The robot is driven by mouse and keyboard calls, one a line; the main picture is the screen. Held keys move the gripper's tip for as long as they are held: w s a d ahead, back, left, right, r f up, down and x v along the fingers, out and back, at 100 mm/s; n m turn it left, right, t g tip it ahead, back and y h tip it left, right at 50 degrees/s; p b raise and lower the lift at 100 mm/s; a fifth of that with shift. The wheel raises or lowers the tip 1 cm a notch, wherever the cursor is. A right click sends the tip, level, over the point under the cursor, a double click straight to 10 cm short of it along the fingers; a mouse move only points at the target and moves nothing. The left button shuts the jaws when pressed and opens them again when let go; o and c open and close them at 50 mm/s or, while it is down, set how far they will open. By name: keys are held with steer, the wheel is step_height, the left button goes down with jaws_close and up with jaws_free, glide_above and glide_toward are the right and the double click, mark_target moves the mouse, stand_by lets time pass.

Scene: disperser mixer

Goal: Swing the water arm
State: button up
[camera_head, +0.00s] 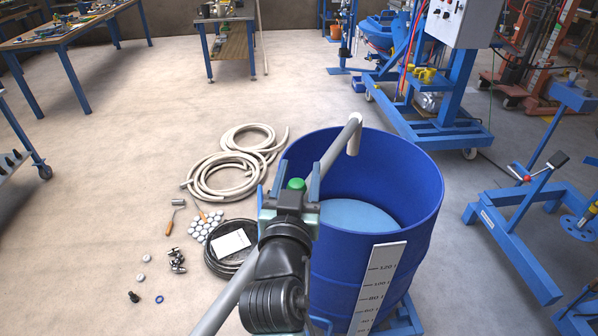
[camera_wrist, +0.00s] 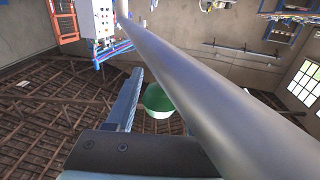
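The water arm (camera_head: 334,155) is a long grey pipe. It runs from the lower left, past my gripper, to a short downturned end (camera_head: 355,134) over the blue barrel (camera_head: 400,165). My gripper (camera_head: 296,172) is at the barrel's left rim, its two fingers apart. In the wrist view the pipe (camera_wrist: 195,85) crosses diagonally close to the camera and partly hides the right finger; the left finger (camera_wrist: 124,100) is clear. A green round piece (camera_wrist: 158,101) shows between the fingers. I cannot tell whether the pipe touches my gripper.
A white level scale (camera_head: 378,285) is on the barrel's front. Coiled hoses (camera_head: 225,175), a black coil and small parts lie on the floor to the left. A blue machine with a control box (camera_head: 462,22) stands behind right. Floor at far left is mostly clear.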

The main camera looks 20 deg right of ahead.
jaws_close()
stand_by(1.1)
